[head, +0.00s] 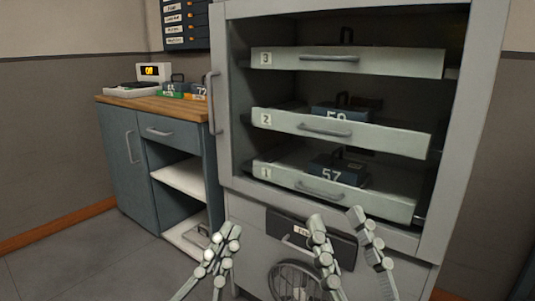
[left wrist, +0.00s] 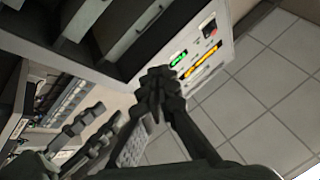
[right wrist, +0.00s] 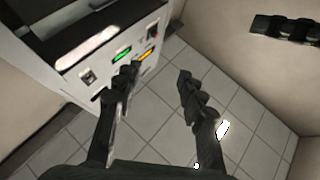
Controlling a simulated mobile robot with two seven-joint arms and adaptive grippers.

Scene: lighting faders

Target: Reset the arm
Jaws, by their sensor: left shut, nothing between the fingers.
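My left gripper (head: 228,233) is low in the head view, in front of the cabinet's lower left part. Its fingers are together and hold nothing; in the left wrist view (left wrist: 157,84) the fingertips meet. My right gripper (head: 342,220) is further right, in front of the cabinet's lower panel. Its fingers stand apart, with nothing between them, as the right wrist view also shows (right wrist: 158,84). I cannot tell whether either gripper touches the cabinet.
A grey cabinet (head: 222,120) has shelf trays numbered 3 (head: 390,63), 2 (head: 390,139) and 1 (head: 390,206). A dark block marked 57 (head: 322,172) sits on tray 1. A wooden-topped counter (head: 120,101) stands left. Floor (head: 75,250) is clear at front left.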

